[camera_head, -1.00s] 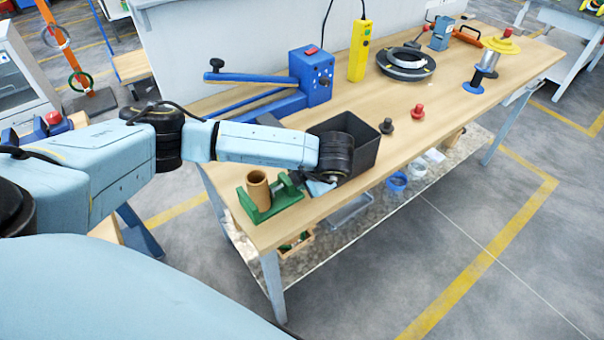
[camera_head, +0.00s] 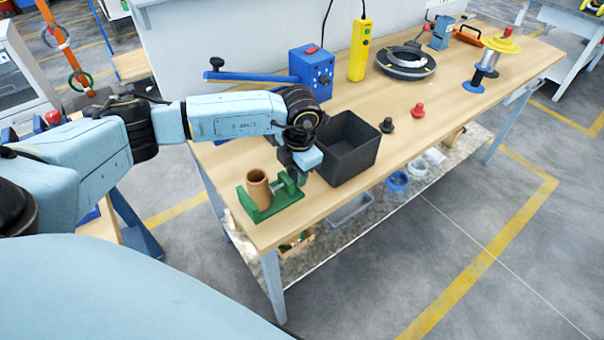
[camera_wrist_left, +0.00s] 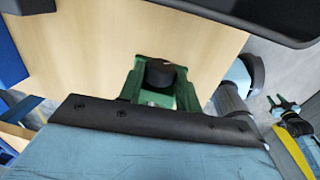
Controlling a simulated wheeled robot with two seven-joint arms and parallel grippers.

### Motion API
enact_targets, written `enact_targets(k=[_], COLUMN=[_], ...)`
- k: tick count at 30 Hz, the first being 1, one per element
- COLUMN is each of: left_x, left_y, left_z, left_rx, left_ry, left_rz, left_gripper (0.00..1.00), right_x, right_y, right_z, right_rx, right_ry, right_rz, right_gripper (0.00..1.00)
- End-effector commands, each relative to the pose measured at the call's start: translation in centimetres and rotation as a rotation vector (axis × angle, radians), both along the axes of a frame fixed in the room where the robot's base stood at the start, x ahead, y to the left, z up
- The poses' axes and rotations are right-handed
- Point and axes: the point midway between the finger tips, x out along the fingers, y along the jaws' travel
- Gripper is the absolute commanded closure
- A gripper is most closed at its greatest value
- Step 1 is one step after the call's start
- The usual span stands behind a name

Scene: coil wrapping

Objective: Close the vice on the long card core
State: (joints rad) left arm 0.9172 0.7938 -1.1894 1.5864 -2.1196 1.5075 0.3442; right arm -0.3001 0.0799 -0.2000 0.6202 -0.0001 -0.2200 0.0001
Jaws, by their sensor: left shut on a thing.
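The long card core (camera_head: 257,189) is a brown tube standing upright at the left end of the green vice (camera_head: 278,203), near the table's front corner. My left gripper (camera_head: 299,176) points down at the right end of the vice. I cannot tell whether the vice jaw touches the core.
A black open bin (camera_head: 348,150) stands close to the right of my left gripper. Black and red knobs (camera_head: 417,110), a blue lever machine (camera_head: 312,72) and a dark ring coil (camera_head: 405,63) are farther along the wooden table (camera_head: 330,205). The front strip is clear.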

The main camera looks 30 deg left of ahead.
Motion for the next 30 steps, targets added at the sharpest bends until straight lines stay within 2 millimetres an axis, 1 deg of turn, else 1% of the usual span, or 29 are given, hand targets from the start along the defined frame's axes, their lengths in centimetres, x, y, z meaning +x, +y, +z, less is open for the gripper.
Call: enact_targets(k=[3,6,14,17,24,30], left_x=[0.0,0.1,0.1,0.1,0.4,0.4], left_y=[0.3,0.3,0.3,0.5,1.0,1.0], left_z=[-0.3,-0.2,-0.1,-0.4,-0.7,-0.3], left_rx=[-0.09,-0.128,-0.134,-0.174,-0.382,-0.431], left_ry=[0.04,0.053,0.056,0.075,0.16,0.178], left_rz=[0.002,0.0,-0.002,0.002,0.003,-0.002], left_gripper=[0.81,0.81,0.81,0.81,0.81,0.81], right_x=[0.0,0.0,0.0,0.0,0.0,0.0], right_y=[0.0,0.0,0.0,0.0,0.0,0.0], right_z=[-0.6,-0.7,-0.6,-1.1,-3.0,-3.2], right_rx=[0.0,0.0,0.0,0.0,0.0,0.0], right_ry=[0.0,0.0,0.0,0.0,0.0,0.0], right_rz=[0.0,0.0,0.0,0.0,0.0,0.0], right_gripper=[0.64,0.64,0.64,0.64,0.64,0.64])
